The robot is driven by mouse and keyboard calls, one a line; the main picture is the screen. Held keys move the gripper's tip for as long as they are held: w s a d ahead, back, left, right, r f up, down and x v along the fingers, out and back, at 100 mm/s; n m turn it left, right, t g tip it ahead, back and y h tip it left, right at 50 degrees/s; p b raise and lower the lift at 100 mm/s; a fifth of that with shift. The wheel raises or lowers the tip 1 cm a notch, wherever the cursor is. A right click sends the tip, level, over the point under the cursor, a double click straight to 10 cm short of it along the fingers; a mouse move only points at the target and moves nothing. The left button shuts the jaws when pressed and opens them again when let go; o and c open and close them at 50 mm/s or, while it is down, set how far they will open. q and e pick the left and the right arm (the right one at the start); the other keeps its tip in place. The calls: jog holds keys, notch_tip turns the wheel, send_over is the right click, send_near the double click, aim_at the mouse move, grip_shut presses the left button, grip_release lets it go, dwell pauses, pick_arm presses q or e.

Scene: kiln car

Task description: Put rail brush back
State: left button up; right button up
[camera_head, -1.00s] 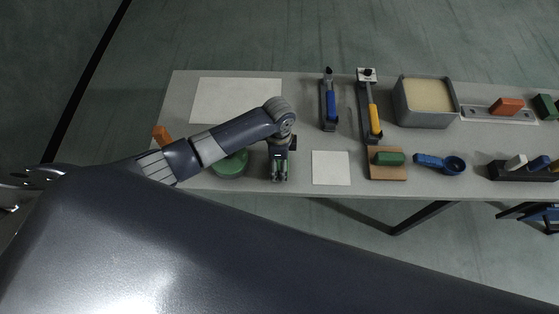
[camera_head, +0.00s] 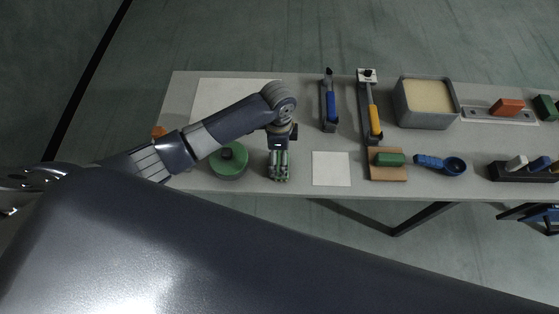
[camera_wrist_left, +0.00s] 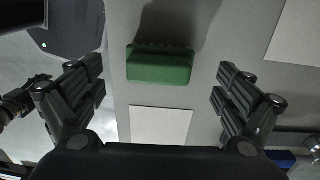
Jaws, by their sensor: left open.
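A green block (camera_wrist_left: 160,66) with a ridged, bristle-like edge, which looks like the rail brush, lies on the grey table. In the head view it shows partly (camera_head: 279,165) beneath my left gripper. My left gripper (camera_wrist_left: 165,100) is open, with one finger on each side of the block and clear gaps to both. In the head view the fingers (camera_head: 279,178) hide part of the block. A small white square (camera_head: 331,168) lies just to the right of it, and also shows in the wrist view (camera_wrist_left: 160,124). My right gripper is not in view.
A round green tub (camera_head: 228,161) stands close left of the gripper. Blue-handled (camera_head: 330,105) and yellow-handled (camera_head: 375,118) tools lie in dark holders behind. A second green block (camera_head: 389,159) rests on a brown board (camera_head: 388,176). A grey bin (camera_head: 426,120) stands farther right.

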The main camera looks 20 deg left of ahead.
aim_at(279, 159)
pick_arm(q)
notch_tip(279, 159, up, 6)
jog(key=shift+w+f, duration=0.1)
jog(key=shift+w, duration=0.05)
jog(key=shift+r, duration=0.5)
